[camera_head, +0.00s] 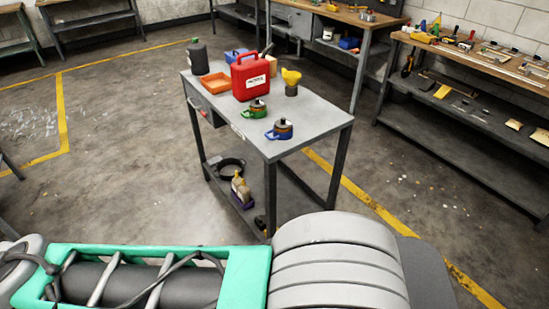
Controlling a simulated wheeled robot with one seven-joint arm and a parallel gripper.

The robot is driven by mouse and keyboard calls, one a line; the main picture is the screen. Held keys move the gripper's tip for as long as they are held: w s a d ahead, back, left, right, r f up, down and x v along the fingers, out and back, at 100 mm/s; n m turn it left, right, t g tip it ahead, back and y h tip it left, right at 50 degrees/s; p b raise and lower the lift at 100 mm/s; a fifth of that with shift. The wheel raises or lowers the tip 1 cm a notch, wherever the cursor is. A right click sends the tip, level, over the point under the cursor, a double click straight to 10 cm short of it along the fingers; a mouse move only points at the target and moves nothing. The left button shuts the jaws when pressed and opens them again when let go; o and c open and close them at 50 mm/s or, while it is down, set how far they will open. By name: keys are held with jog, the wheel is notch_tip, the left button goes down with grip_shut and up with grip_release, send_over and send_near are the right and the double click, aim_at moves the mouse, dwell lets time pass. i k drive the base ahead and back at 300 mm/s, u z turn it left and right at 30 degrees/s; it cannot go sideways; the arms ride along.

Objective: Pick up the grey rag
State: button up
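I cannot make out a grey rag in this view. A grey metal worktable (318,115) stands in the middle of the floor. On it are a red fuel can (250,76), a dark grey bottle (198,57), an orange tray (218,83) and a blue item (237,54) behind. A dark cup with a yellow top (291,82) stands right of the can. A green-based item (256,109) and a blue-based item (281,129) sit nearer the front. My gripper is not in view; only parts of my own arm show along the bottom.
The table's lower shelf holds a dark coiled item (229,167) and a pale item with a purple base (241,190). A bench with tools (480,60) stands on the right, and another wooden-topped bench (345,14) at the back. Open concrete floor lies left of the table.

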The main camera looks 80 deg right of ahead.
aim_at(214, 161)
jog(key=z, duration=4.15)
jog(key=i, duration=4.55)
jog(key=u, duration=2.6)
